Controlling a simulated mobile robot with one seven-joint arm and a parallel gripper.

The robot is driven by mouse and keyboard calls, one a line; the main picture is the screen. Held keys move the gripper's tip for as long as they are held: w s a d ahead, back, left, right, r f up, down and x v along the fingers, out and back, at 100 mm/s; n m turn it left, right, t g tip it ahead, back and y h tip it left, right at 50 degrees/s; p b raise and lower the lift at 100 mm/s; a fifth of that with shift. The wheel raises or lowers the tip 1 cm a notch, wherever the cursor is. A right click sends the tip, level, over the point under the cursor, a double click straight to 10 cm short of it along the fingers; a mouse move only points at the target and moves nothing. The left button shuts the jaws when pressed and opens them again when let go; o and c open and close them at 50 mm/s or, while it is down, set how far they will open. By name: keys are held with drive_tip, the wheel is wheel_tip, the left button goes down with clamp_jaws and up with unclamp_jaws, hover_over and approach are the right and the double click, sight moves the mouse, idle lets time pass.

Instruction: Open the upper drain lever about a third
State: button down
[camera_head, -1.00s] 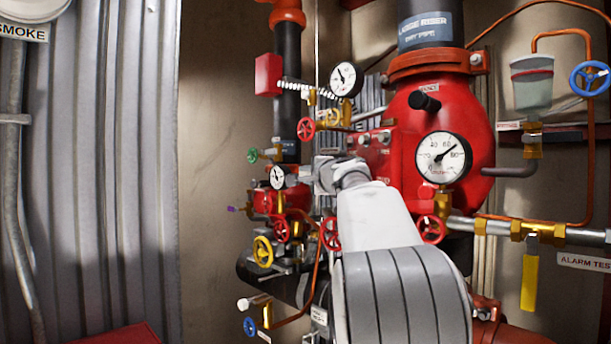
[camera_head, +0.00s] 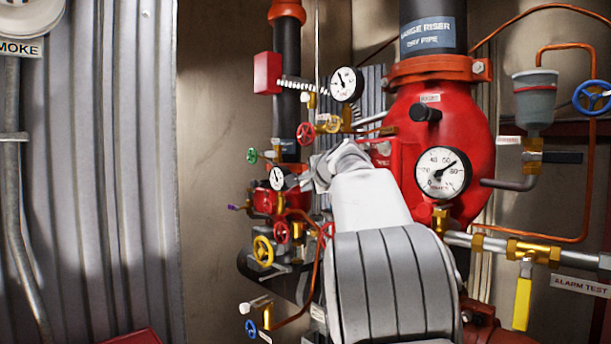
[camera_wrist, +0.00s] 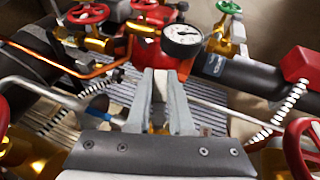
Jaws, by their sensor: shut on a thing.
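My gripper (camera_wrist: 163,76) shows in the wrist view with its two grey fingers close together. They are shut on a narrow thing between the tips, mostly hidden by the fingers. I take it to be the upper drain lever; an orange-red piece (camera_wrist: 186,68) shows right beside the tips. A white-faced gauge (camera_wrist: 182,41) stands just beyond the fingertips. In the head view my gripper (camera_head: 312,180) is small, left of the red valve body, and its fingertips are hard to make out. My forearm hides what lies behind it there.
The red valve body (camera_head: 443,130) with its large gauge (camera_head: 442,173) stands right of my arm. A yellow lever (camera_head: 522,303) hangs at lower right. A red handwheel (camera_head: 305,133) and a yellow handwheel (camera_head: 263,250) are close by. Pipes crowd my gripper; the corrugated wall (camera_head: 110,170) stands left.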

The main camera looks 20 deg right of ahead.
drive_tip(key=shift+s+f+g, duration=0.1)
drive_tip(key=shift+f+g, duration=0.15)
drive_tip(key=shift+g, duration=0.45)
drive_tip(key=c, duration=0.8)
unclamp_jaws()
drive_tip(key=shift+s, duration=0.1)
drive_tip(key=s+a+r+b, duration=0.1)
drive_tip(key=s+b, duration=0.5)
drive_tip(key=s, duration=0.8)
drive_tip(key=shift+s, duration=0.3)
